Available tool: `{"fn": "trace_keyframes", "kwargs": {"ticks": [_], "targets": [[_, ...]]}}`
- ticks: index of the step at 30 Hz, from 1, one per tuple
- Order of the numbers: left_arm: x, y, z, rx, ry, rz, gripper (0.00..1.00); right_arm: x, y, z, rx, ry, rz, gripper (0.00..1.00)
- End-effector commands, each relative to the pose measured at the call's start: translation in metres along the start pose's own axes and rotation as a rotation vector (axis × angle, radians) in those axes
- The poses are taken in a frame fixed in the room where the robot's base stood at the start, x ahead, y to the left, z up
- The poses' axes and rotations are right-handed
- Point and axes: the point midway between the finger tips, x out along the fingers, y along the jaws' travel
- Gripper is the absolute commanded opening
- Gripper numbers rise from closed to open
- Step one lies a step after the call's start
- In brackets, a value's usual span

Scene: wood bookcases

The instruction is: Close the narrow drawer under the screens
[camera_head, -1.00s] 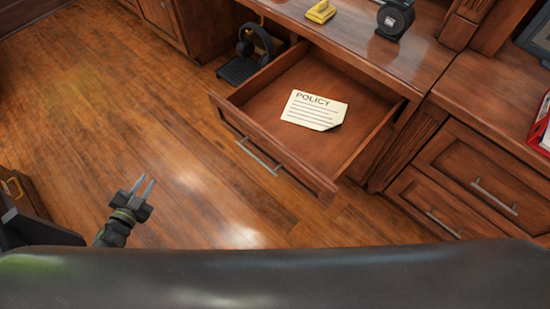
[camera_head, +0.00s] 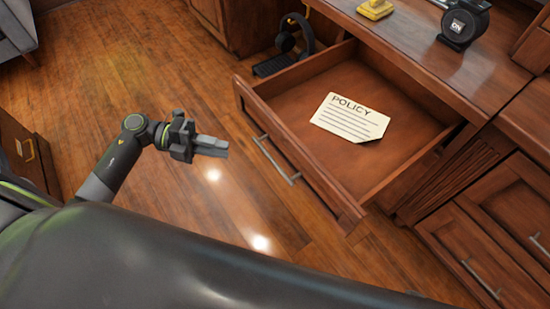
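The wooden drawer (camera_head: 298,172) under the desk top is pulled well out. A metal bar handle (camera_head: 276,160) runs along its front. A paper headed POLICY (camera_head: 350,117) lies inside on the drawer floor. My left gripper (camera_head: 226,147) is left of the drawer front, pointing right toward the handle, with a gap of floor showing between them. Its fingers overlap from this side, so I cannot tell how far apart they are. My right gripper is out of view. No screens show.
The desk top (camera_head: 412,45) above the drawer holds a yellow object (camera_head: 375,9) and a black round device (camera_head: 464,23). Black headphones (camera_head: 293,38) stand behind the drawer's left side. Closed drawers (camera_head: 497,262) are at the right. Wood floor (camera_head: 120,75) is clear at the left.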

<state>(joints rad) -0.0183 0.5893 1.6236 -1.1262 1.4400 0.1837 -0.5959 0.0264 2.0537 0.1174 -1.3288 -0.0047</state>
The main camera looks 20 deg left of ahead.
Motion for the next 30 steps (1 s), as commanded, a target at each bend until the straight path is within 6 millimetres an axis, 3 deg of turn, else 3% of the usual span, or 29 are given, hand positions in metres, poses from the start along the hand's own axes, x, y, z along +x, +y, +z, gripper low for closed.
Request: {"fn": "trace_keyframes", "kwargs": {"ticks": [9,18,24,30], "targets": [[0.065,-0.001,0.0,0.0,0.0,-0.008,0.19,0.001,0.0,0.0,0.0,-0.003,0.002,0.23],[0.114,-0.001,0.0,-0.001,-0.001,-0.006,0.19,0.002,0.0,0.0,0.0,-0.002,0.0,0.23],[0.13,0.0,0.001,-0.001,-0.002,-0.003,0.19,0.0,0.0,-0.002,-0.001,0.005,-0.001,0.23],[0.134,-0.001,0.001,-0.001,-0.002,-0.002,0.19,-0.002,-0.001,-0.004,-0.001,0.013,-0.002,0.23]]}}
